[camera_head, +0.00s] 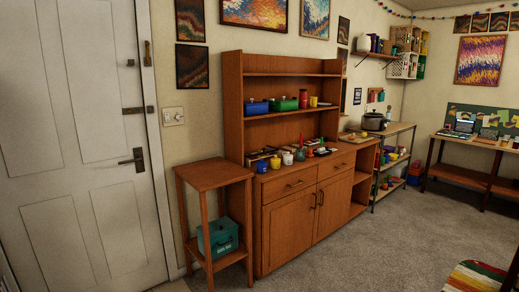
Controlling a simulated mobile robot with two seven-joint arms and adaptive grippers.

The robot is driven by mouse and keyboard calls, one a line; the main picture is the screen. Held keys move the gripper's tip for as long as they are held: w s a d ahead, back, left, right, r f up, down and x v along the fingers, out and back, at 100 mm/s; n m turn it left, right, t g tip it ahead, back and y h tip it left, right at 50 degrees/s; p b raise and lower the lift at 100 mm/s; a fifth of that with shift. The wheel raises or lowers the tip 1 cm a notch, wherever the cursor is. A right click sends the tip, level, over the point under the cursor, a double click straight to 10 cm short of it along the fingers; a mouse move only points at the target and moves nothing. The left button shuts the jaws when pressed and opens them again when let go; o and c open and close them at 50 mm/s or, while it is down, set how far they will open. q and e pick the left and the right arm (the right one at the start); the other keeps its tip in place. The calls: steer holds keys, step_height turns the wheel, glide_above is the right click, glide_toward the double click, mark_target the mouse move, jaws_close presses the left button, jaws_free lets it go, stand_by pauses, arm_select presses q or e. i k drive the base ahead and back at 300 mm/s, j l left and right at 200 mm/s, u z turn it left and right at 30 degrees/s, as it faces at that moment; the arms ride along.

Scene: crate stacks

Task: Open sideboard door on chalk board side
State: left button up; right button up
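The wooden sideboard (262,220) stands against the wall in the middle of the view. Its left door (288,228) and right door (335,206) both look shut. Two dark upright handles (317,199) sit close together where the doors meet. Two drawers (290,184) above the doors also look shut. A dark green board (490,121) that may be the chalk board stands on a table at the far right, on the right door's side. Neither of my grippers is in view.
A small side table (214,174) with a teal bin (217,236) stands left of the sideboard. A metal-legged shelf (388,165) stands to its right. Grey carpet (370,245) in front is clear. A striped cloth (475,277) shows at bottom right.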

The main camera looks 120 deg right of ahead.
mark_target(334, 193)
steer(key=k+l+z, duration=0.1)
steer(key=z, duration=1.45)
steer(key=l+z, duration=0.5)
steer(key=z, duration=0.25)
steer(key=l+z, duration=0.2)
steer(key=z, duration=0.15)
steer(key=i+l+z, duration=0.2)
steer(key=l+z, duration=0.2)
steer(key=i+l+z, duration=0.3)
steer(key=z, duration=0.15)
steer(key=i+l+z, duration=0.55)
steer(key=i+l, duration=0.45)
steer(key=i, duration=0.2)
steer(key=i+l, duration=0.2)
steer(key=i, duration=0.25)
steer(key=i+l+z, duration=0.1)
steer(key=i+l, duration=0.15)
steer(key=i, duration=0.15)
steer(key=i+j+z, duration=0.15)
steer(key=i+j, duration=0.2)
steer(key=j+z, duration=0.3)
steer(key=j, duration=0.5)
